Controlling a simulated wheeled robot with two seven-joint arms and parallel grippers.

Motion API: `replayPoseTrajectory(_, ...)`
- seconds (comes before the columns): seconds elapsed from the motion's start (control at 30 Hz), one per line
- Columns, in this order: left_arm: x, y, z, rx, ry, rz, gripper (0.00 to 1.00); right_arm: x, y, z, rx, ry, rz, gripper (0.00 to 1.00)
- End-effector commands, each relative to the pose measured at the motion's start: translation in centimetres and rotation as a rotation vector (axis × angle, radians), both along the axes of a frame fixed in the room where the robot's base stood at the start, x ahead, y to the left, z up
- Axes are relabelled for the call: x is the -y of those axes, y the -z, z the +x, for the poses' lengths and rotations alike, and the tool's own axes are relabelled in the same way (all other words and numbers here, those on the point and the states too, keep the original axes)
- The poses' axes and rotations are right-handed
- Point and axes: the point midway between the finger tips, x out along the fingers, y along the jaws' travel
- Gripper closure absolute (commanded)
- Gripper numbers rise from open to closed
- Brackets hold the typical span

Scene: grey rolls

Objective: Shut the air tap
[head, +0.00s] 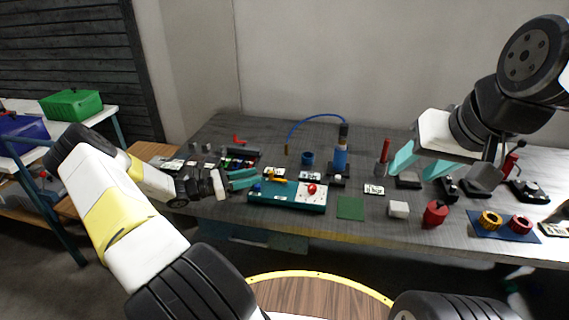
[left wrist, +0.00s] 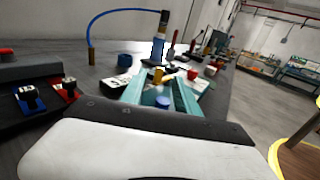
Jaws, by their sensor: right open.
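No part is plainly marked as the air tap. A red L-shaped piece (head: 239,140) lies at the back left of the table; I cannot tell if it is a tap handle. A teal box (head: 290,205) at the front edge carries a blue knob (head: 257,188) and a red knob (head: 311,189). A yellow part (head: 275,174) is just behind it. My left gripper (head: 246,179) is open beside the box's left end; in the left wrist view the blue knob (left wrist: 162,102) shows between its fingers. My right gripper (head: 418,164) is open and empty above the table's right part.
A blue hose (head: 312,117) arches to a blue cylinder (head: 340,158) behind the box. A blue tray (head: 500,233) lies at the right front. The table's back middle is mostly clear.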

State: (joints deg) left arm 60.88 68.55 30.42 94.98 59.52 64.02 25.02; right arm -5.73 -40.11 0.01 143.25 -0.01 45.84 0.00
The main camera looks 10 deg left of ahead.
Motion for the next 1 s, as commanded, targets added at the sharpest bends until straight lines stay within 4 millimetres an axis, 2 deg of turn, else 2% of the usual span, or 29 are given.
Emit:
replayPoseTrajectory(0.43,5.5,0.0,3.3,0.0,0.003,0.0,0.63,0.0,0.0,0.0,0.0,0.0,0.0,0.51)
replayPoseTrajectory(0.6,6.4,0.0,3.9,0.0,0.002,0.001,0.63,0.0,0.0,0.0,0.0,0.0,0.0,0.51)
replayPoseTrajectory(0.87,6.5,0.0,4.0,0.0,0.002,0.002,0.63,0.0,0.0,0.0,0.0,0.0,0.0,0.51)
replayPoseTrajectory(1.0,6.5,0.0,4.0,0.0,0.002,0.002,0.91,0.0,0.0,0.0,0.0,0.0,0.0,0.51)
